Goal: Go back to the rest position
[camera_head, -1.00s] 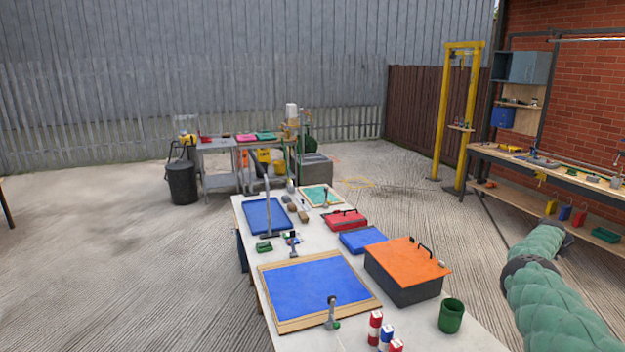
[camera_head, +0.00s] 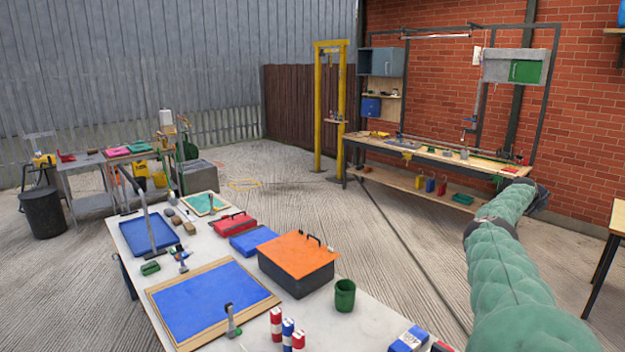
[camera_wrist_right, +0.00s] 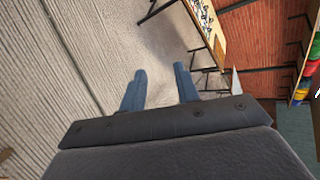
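My right arm, in a green padded cover, reaches in from the lower right of the head view, and its dark wrist end is at the far tip. In the right wrist view my right gripper (camera_wrist_right: 158,88) shows two blue-grey fingers standing apart. Nothing is between them but the ridged concrete floor behind. The arm is to the right of the white table (camera_head: 375,318), over open floor. My left arm and gripper are not in the head view.
The table holds an orange-lidded box (camera_head: 299,262), a green cup (camera_head: 344,295), a blue framed panel (camera_head: 212,299) and several small cans. A wooden workbench (camera_head: 440,160) stands along the brick wall. Another table (camera_head: 612,225) is at the right edge. Floor between is clear.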

